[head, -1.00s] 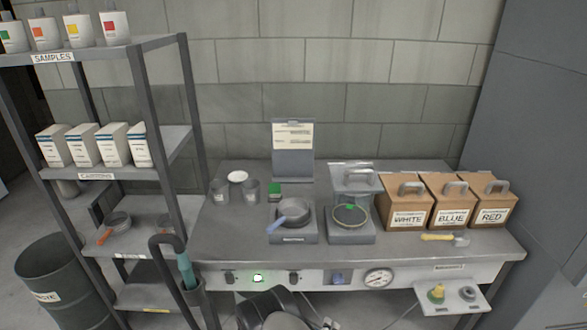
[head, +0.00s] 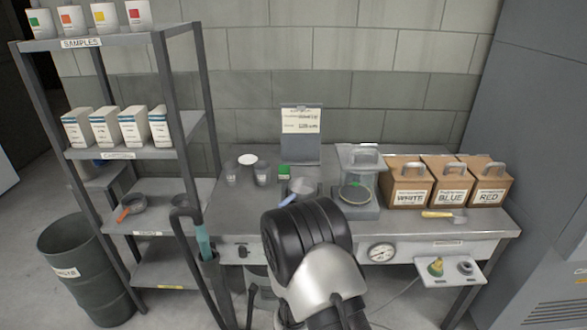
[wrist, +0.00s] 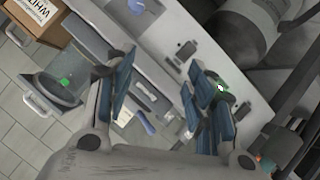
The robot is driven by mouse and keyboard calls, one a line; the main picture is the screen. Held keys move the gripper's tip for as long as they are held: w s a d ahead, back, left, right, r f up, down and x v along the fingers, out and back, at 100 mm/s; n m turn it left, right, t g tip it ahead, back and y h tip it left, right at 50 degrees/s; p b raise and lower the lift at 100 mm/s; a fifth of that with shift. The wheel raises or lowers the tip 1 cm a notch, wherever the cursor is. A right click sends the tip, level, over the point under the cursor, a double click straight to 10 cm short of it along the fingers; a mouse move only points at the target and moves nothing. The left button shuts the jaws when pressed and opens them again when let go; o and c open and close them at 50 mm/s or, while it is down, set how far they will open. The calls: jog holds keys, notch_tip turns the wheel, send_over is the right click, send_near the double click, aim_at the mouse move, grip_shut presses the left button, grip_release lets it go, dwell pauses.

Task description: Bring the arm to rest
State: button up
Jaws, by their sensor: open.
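My gripper (wrist: 163,88) shows in the wrist view with its two blue-padded fingers spread apart and nothing between them. In that view the bench's front panel and part of the bench top lie tilted beyond the fingers. In the head view my black and silver arm rises at the bottom centre, in front of the bench (head: 490,228). It covers part of the bench front and the lower part of the pan (head: 303,187). The fingers cannot be made out in the head view.
A glass-hooded balance (head: 358,190) stands right of the pan, with wooden boxes labelled WHITE (head: 408,190), BLUE (head: 450,190) and RED (head: 488,190) beyond it. A small side tray (head: 450,270) juts out at right.

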jog(key=s+r+m+g+y, duration=0.15)
jog(key=s+r, duration=0.25)
jog(key=r, duration=0.7)
jog(key=s+r+m+g+y, duration=0.1)
jog(key=s+r+g+y, duration=0.15)
jog(key=r, duration=0.95)
jog(key=s+d+r+m+g, duration=0.1)
jog(key=s+d+r+g, duration=0.1)
jog(key=s, duration=1.1)
jog(key=s+d+r+g, duration=0.1)
jog(key=s+d+r, duration=0.4)
jog(key=s, duration=0.9)
jog(key=shift+s+d+r+m+g+h, duration=0.15)
jog(key=shift+d+m+g+h, duration=0.2)
jog(key=shift+d, duration=0.35)
jog(key=shift+c, duration=0.2)
